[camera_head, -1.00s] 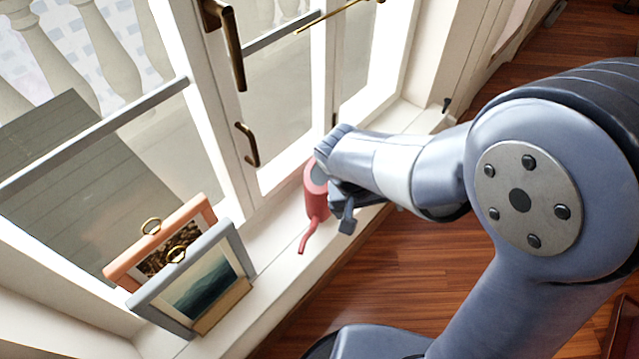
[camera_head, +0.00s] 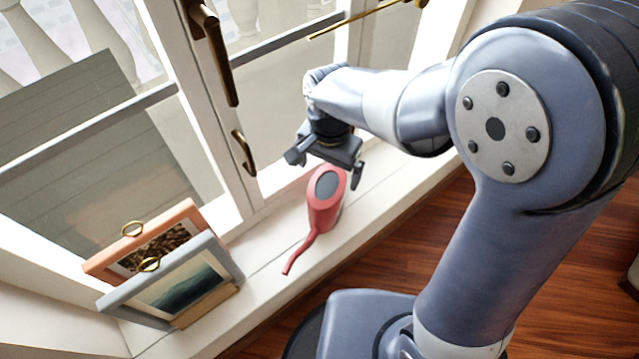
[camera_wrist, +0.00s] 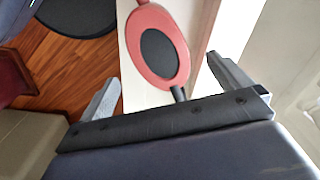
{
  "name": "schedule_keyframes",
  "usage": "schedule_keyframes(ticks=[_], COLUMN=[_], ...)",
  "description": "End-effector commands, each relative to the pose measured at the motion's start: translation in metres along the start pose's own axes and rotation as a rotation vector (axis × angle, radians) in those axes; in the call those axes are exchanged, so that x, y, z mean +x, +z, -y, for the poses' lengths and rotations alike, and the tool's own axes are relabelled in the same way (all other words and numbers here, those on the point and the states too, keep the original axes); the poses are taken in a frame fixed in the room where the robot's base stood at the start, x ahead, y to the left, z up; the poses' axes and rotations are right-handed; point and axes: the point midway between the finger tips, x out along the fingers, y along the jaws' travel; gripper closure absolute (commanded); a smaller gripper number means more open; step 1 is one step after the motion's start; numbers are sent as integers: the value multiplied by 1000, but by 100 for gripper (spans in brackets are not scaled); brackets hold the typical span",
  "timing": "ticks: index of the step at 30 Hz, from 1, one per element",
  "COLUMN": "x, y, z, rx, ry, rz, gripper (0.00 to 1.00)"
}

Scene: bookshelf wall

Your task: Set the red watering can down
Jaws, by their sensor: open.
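The red watering can (camera_head: 322,207) stands on the white window sill (camera_head: 262,262), its spout pointing toward the lower left and its dark oval top opening facing up. My gripper (camera_head: 323,176) is open, above and just behind the can on the side away from the spout. In the wrist view the can (camera_wrist: 178,28) lies ahead of and between the spread fingers of my gripper (camera_wrist: 160,80), with a short dark piece at its near end. The fingers appear apart from the can.
Two framed pictures, one orange-framed (camera_head: 190,212) and one grey-framed (camera_head: 222,258), lean on the sill at lower left. Window doors with brass handles (camera_head: 243,153) stand behind. The sill's front edge drops to the wooden floor (camera_head: 400,240). Bare sill lies between pictures and can.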

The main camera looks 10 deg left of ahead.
Motion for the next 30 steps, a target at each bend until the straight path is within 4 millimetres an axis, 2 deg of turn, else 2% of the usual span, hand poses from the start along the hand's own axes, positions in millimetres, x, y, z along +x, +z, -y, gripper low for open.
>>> schedule_keyframes(ticks=[9,17,24,30], x=[44,65,101,108], y=[1,2,4,3], z=[-1,-1,-2,-2], rx=[-2,-2,-2,-2], ry=[4,3,3,0], rz=[2,1,1,-1], gripper=[2,2,2,2])
